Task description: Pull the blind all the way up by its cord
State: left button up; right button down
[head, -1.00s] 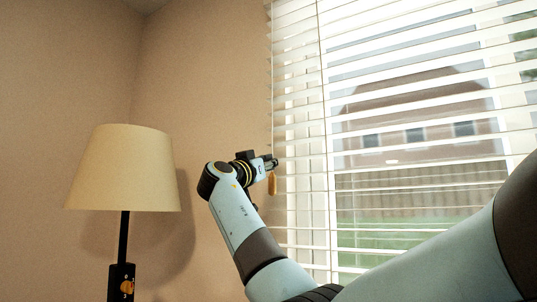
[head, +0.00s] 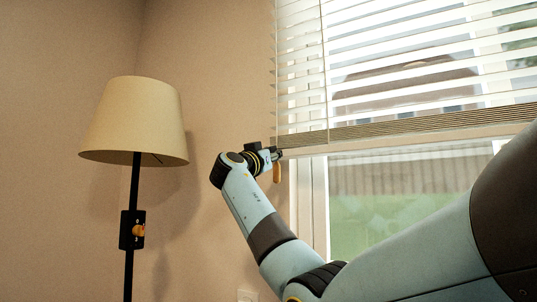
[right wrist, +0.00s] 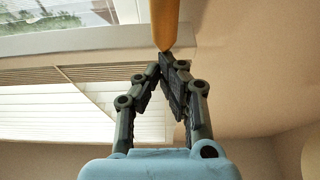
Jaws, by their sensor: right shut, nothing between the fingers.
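The white slatted blind (head: 430,124) covers the upper part of the window. Its lower slats are bunched together above the bottom rail, and the glass below is bare. An orange cord handle (head: 277,173) hangs at the blind's left edge. My right gripper (head: 279,154) is by the top of the handle, its fingers shut with nothing between them. In the right wrist view, the handle (right wrist: 166,20) sits just beyond the shut fingertips (right wrist: 166,60), and the bunched slats (right wrist: 75,73) show to the left. The cord itself is hard to make out. My left gripper is not in view.
A floor lamp (head: 133,120) with a beige shade and an orange knob stands at left, apart from my arm. Bare wall lies between lamp and window frame (head: 305,205).

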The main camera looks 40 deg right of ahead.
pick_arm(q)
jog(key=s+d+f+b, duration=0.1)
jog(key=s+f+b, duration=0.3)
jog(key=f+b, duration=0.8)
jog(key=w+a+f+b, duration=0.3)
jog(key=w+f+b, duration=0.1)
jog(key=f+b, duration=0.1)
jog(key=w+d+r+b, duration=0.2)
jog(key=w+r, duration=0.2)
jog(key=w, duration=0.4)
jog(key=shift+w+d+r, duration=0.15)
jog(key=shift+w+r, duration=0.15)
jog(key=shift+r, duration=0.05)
pick_arm(e)
notch_tip(320, 180, down, 26)
jog(key=shift+d+r, duration=0.15)
jog(key=shift+r, duration=0.1)
notch_tip(320, 180, up, 4)
jog(key=p, duration=0.2)
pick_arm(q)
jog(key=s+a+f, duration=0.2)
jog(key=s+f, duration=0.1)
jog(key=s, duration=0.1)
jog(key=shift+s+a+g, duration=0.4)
pick_arm(e)
jog(key=v, duration=1)
jog(key=shift+r, duration=0.1)
